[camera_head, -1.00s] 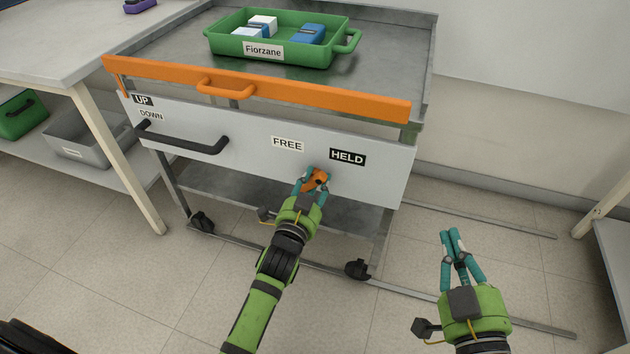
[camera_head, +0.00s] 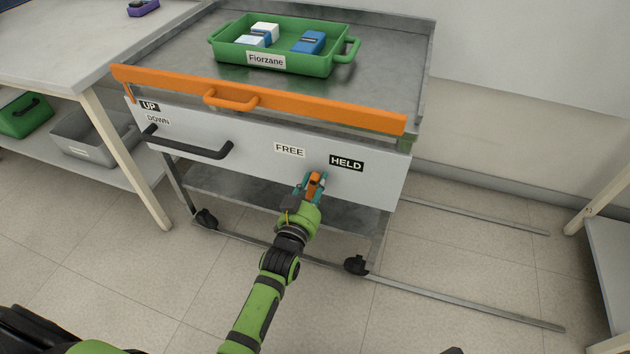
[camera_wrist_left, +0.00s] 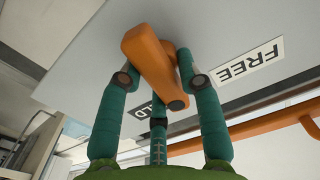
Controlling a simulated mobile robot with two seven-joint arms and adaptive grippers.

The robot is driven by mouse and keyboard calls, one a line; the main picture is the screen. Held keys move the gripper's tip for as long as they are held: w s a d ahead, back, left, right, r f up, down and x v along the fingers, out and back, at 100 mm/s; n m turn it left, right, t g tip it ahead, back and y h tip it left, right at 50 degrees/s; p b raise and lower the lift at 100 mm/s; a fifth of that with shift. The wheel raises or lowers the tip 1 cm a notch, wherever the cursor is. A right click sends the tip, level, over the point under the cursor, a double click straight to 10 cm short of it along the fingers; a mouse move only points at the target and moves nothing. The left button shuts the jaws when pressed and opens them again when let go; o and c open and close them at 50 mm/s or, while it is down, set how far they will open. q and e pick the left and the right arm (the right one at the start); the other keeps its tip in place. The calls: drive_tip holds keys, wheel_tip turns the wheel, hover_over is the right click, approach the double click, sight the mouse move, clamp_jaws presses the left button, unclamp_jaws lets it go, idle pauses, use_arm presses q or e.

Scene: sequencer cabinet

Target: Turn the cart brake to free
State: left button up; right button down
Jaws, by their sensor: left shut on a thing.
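The orange brake handle (camera_head: 314,182) sits low on the cart's pale front panel, below the FREE label (camera_head: 289,150) and the HELD label (camera_head: 346,163). In the head view it stands near upright, its top closer to HELD. My left gripper (camera_head: 313,188) is shut on it, and its fingers hide part of it. The FREE label (camera_wrist_left: 250,63) is beside the right finger, and HELD is mostly hidden. My right gripper is out of view.
The cart carries a green tray (camera_head: 341,66) marked Fiorzane with small boxes. An orange bar (camera_head: 350,111) crosses its front. A black handle (camera_head: 190,148) by UP and DOWN is left of the brake. A bench (camera_head: 60,60) stands left; floor rails run right.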

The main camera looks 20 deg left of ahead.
use_arm(q)
drive_tip(key=n+p, duration=0.3)
drive_tip(key=n, duration=0.3)
drive_tip(key=shift+n+p, duration=0.3)
drive_tip(key=shift+n, duration=0.6)
drive_tip(key=shift+a+n, duration=0.15)
drive_tip(key=shift+n, duration=1.25)
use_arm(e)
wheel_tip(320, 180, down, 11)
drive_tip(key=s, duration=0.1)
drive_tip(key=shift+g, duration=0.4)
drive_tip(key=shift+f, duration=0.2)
use_arm(q)
drive_tip(key=o, duration=1.1)
drive_tip(key=shift+r, duration=0.1)
drive_tip(key=shift+a, duration=0.1)
drive_tip(key=s, duration=1.2)
drive_tip(key=shift+a, duration=0.15)
